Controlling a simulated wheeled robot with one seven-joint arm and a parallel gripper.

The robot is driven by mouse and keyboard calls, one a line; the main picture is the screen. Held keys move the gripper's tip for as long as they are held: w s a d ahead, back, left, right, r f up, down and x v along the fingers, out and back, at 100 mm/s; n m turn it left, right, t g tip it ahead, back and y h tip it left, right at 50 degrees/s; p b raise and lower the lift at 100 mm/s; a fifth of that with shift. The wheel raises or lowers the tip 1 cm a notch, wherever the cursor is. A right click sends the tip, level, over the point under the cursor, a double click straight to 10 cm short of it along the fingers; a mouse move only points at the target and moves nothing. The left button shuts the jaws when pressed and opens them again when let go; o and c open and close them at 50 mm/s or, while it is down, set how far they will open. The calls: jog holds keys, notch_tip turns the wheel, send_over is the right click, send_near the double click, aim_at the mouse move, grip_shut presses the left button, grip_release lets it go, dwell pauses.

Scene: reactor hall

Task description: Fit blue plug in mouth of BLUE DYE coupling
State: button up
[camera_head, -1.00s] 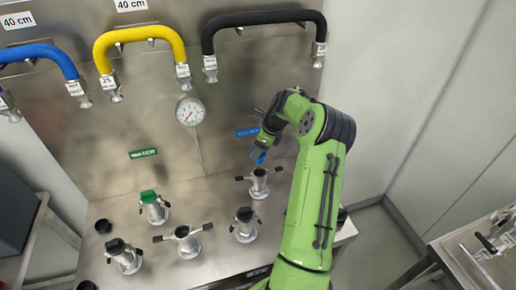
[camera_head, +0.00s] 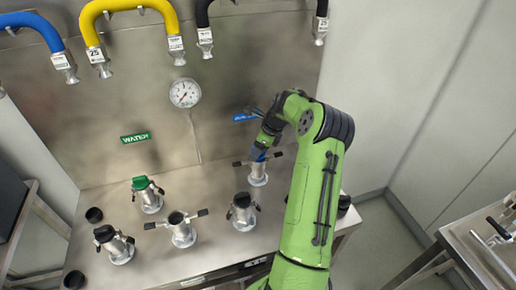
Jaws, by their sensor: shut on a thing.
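My gripper (camera_head: 267,143) is shut on the blue plug (camera_head: 259,155) and holds it pointing down. The plug is right over the mouth of the metal coupling (camera_head: 258,176) below the blue label (camera_head: 244,117). Its lower end is at the mouth; I cannot tell whether it is inside or just above. The gripper hides part of the plug. The coupling stands upright on the steel bench with its lever arms spread to the sides. The label is partly hidden by my arm and its words are too small to read.
Several other couplings stand left of it: one with a green plug (camera_head: 148,192), one open-armed (camera_head: 182,230), and dark-capped ones (camera_head: 243,212). A gauge (camera_head: 185,93) and its thin stem are on the back panel. Black (camera_head: 320,20), yellow and blue hoses hang above.

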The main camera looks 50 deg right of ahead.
jog(key=shift+f+b, duration=0.4)
jog(key=shift+f, duration=0.3)
jog(key=shift+r+p, duration=0.1)
jog(key=shift+p, duration=0.2)
jog(key=shift+s+f, duration=0.1)
jog(key=shift+f, duration=0.1)
jog(key=o, duration=1.1)
jog(key=shift+r, duration=0.15)
jog(key=p+v, duration=0.2)
jog(key=v, duration=1.3)
jog(key=shift+r, duration=0.3)
